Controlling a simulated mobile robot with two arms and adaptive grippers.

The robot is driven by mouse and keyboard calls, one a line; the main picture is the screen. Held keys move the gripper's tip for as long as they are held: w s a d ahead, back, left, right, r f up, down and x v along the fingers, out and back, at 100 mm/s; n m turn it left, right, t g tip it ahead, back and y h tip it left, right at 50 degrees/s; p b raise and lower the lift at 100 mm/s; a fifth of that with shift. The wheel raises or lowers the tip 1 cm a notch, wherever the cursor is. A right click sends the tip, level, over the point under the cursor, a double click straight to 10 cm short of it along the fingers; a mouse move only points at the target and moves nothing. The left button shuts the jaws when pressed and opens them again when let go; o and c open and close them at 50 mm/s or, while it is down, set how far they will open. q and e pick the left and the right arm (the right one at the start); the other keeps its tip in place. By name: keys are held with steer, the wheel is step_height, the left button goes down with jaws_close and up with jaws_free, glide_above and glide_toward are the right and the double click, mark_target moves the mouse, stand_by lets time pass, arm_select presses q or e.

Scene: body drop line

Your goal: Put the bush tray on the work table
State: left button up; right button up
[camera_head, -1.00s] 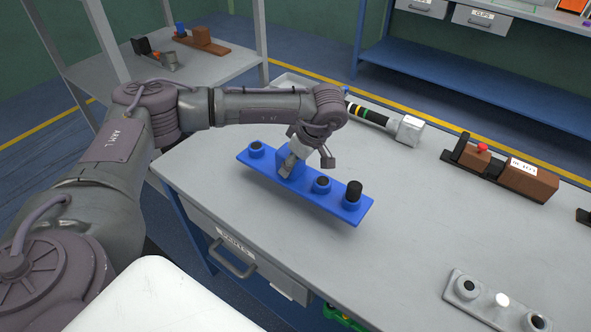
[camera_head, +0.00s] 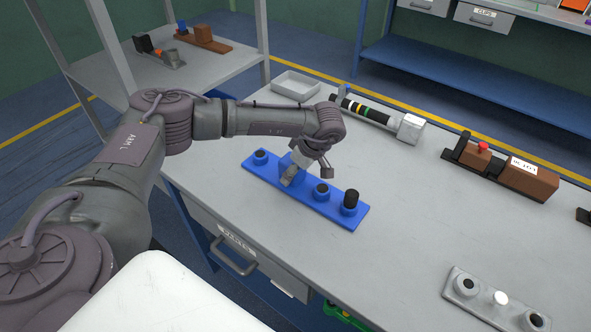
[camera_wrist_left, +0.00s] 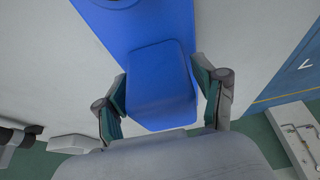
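The blue bush tray (camera_head: 327,207) is at the near left part of the grey work table (camera_head: 400,240). It looks flat and appears to rest on the table top. Several round cups stand along it, and the one at the right end holds a black bush (camera_head: 351,197). My left gripper (camera_head: 306,171) is on the tray's upright blue block. In the left wrist view its fingers (camera_wrist_left: 160,95) lie against both sides of this block (camera_wrist_left: 160,80) and look shut on it. My right gripper is not in view.
Behind the tray are an empty grey tray (camera_head: 296,84) and a black rod with a metal block (camera_head: 410,129). A brown fixture (camera_head: 527,178) stands at right, and a grey holder with bushes (camera_head: 497,298) at front right. The table middle is clear. A side shelf (camera_head: 215,68) stands at left.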

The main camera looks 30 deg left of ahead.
mark_target(310, 188)
arm_select(q)
steer(key=shift+o, duration=0.2)
steer(key=shift+r, duration=0.1)
steer(key=shift+r, duration=0.2)
steer(key=b+v, duration=0.1)
steer(key=v, duration=1)
steer(key=shift+d+r, duration=0.15)
steer(key=shift+r, duration=0.2)
